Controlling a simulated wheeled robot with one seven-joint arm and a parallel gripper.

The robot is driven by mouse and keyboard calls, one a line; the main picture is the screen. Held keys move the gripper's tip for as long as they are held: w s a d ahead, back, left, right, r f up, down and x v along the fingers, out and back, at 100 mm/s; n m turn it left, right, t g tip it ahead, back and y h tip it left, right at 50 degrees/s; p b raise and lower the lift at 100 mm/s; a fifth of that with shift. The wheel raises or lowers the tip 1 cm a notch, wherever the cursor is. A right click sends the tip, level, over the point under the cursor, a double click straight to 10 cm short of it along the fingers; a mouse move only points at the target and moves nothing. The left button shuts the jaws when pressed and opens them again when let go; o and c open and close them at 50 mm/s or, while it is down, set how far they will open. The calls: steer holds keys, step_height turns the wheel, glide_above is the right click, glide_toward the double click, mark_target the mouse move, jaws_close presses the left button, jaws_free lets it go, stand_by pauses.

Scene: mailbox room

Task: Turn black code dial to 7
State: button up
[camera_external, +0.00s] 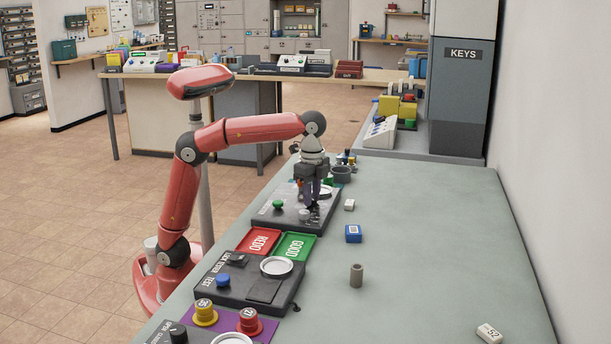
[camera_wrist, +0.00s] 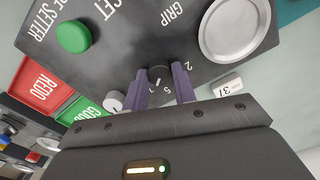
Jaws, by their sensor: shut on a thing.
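The black code dial (camera_wrist: 160,74) sits on a dark panel (camera_wrist: 130,45) in the wrist view, with digits such as 2, 5 and 1 printed around it. A light pointer mark shows on the dial, but the digit it points at cannot be told surely. My gripper (camera_wrist: 162,88) has its two purple fingers on either side of the dial, shut on it. In the external view my gripper (camera_external: 314,203) reaches down onto the same panel (camera_external: 291,217), and its fingers hide the dial.
A green button (camera_wrist: 73,36), a silver disc (camera_wrist: 238,25) and a pale knob (camera_wrist: 113,101) are near the dial. A white tag marked 31 (camera_wrist: 228,85) lies beside the panel. Red (camera_external: 259,241) and green (camera_external: 294,247) trays lie nearer the external camera.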

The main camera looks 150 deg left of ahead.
steer(key=o, duration=1)
steer(key=shift+r, duration=3.95)
